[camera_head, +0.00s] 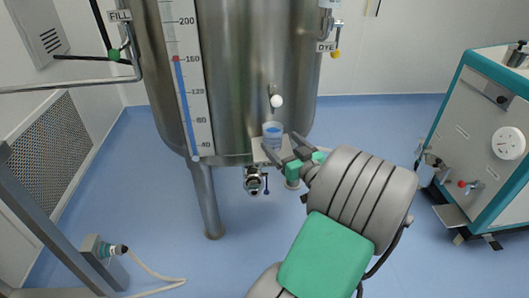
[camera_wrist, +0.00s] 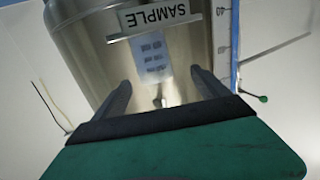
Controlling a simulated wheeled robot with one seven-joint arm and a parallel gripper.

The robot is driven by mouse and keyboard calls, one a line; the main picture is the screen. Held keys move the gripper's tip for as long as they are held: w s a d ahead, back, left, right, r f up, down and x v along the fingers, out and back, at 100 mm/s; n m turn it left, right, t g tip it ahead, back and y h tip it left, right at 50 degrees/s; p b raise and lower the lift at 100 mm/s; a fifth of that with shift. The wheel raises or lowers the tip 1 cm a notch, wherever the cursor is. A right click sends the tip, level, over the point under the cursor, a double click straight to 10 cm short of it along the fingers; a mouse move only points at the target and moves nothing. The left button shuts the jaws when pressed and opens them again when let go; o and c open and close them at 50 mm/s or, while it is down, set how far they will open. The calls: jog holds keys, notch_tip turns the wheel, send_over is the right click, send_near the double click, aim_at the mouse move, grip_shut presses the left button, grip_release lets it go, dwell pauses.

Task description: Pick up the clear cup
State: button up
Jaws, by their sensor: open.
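The clear cup (camera_head: 272,135) stands upright on a small shelf (camera_head: 262,152) on the front of the steel tank, below a white-knobbed tap (camera_head: 276,101). It has something blue in or on it. My gripper (camera_head: 283,150) is open just to the lower right of the cup, its dark fingers pointing toward it. In the wrist view the picture is upside down; the cup (camera_wrist: 150,55) shows pale with printed marks, ahead of and between the open fingers (camera_wrist: 160,78). It appears not gripped. The shelf edge bears a SAMPLE label (camera_wrist: 155,13).
The steel tank (camera_head: 245,60) with a level scale (camera_head: 188,80) fills the middle. A valve (camera_head: 254,181) hangs under it. A teal-edged machine (camera_head: 480,140) stands at right. A hose (camera_head: 150,275) lies on the blue floor at lower left.

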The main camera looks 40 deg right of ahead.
aim_at(273, 127)
jog(key=w, duration=0.2)
jog(key=w+d, duration=0.1)
jog(key=w, duration=0.2)
jog(key=w+d, duration=0.1)
jog(key=w, duration=0.1)
jog(key=shift+w+d+r, duration=0.15)
jog(key=shift+d+r, duration=0.1)
jog(key=shift+r, duration=0.15)
jog(key=c, duration=1.8)
jog(key=shift+c, duration=0.2)
jog(key=shift+r, duration=0.2)
